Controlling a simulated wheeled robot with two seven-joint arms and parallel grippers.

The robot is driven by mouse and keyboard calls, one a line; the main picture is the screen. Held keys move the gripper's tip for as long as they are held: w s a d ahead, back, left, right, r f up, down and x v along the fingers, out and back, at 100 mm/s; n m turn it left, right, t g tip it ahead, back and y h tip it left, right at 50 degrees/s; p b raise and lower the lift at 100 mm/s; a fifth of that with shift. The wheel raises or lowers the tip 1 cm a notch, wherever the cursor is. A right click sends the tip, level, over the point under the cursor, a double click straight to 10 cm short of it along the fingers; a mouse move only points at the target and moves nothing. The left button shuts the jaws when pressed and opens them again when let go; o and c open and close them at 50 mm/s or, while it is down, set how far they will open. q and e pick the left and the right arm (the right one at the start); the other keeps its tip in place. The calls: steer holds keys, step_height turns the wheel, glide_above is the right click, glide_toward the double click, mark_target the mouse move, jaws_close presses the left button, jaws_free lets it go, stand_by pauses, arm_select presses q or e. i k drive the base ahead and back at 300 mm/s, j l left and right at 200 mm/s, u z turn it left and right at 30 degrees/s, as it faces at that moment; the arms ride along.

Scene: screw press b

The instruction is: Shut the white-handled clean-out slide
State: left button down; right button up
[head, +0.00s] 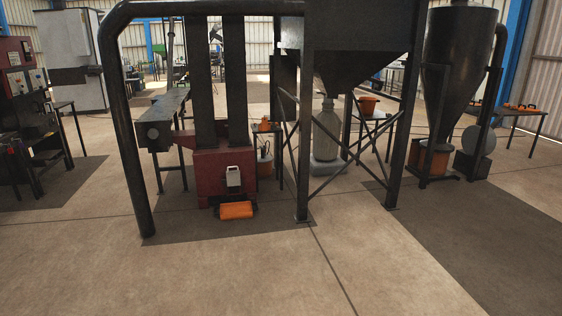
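A small light grey-white piece (233,177) shows on the front of the red boot box (209,172) at the foot of the two dark upright legs. It looks like the white-handled clean-out slide, but it is too small to tell the handle from the plate or whether it stands open. An orange tray (237,210) lies on the floor right below it, in front of the box. Neither of my grippers is in view.
A thick dark pipe (123,130) comes down to the floor left of the red box. A black hopper frame (304,130) stands to its right, with a pale sack (326,133) under the hopper. The floor (240,275) in front is clear.

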mark_target(233, 177)
steer(key=i, duration=2.6)
steer(key=i+l, duration=0.1)
steer(key=i, duration=2.5)
steer(key=j+u, duration=0.05)
steer(key=j, duration=0.05)
